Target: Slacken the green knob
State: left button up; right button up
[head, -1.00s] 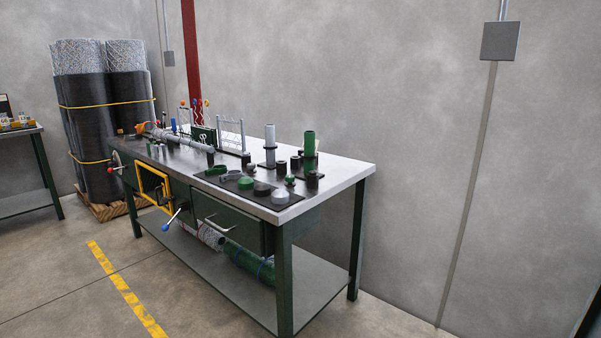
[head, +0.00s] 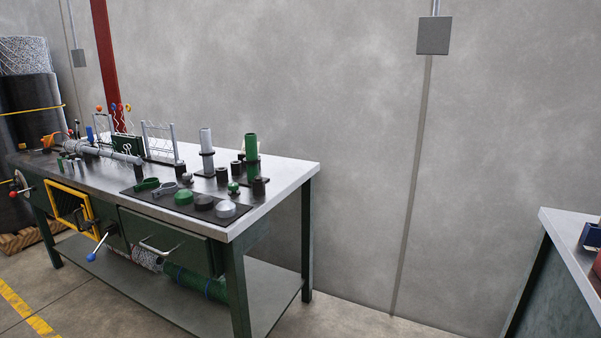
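The workbench (head: 281,184) stands left of centre. A small green round piece (head: 233,186) sits near its right end, among dark cylinders. A flat green cap (head: 183,197) lies on the dark mat (head: 244,209) at the front, with a green ring (head: 147,184) to its left. I cannot tell which of these, if any, is the green knob. A tall green cylinder (head: 251,152) stands upright behind the small green piece. Neither of my grippers is in view.
A dark cap (head: 204,202) and a grey cap (head: 225,210) share the mat. A blue-tipped lever (head: 97,250) and a yellow frame (head: 57,206) stick out at the bench front. Another table (head: 572,222) stands at the right edge. Floor between the two is clear.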

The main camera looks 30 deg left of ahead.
aim_at(233, 187)
jog(key=j+z, duration=0.3)
jog(key=j, duration=0.45)
jog(key=j+z, duration=0.3)
jog(key=j, duration=0.45)
jog(key=k+j+z, duration=0.1)
jog(key=j+z, duration=0.25)
jog(key=j, duration=0.4)
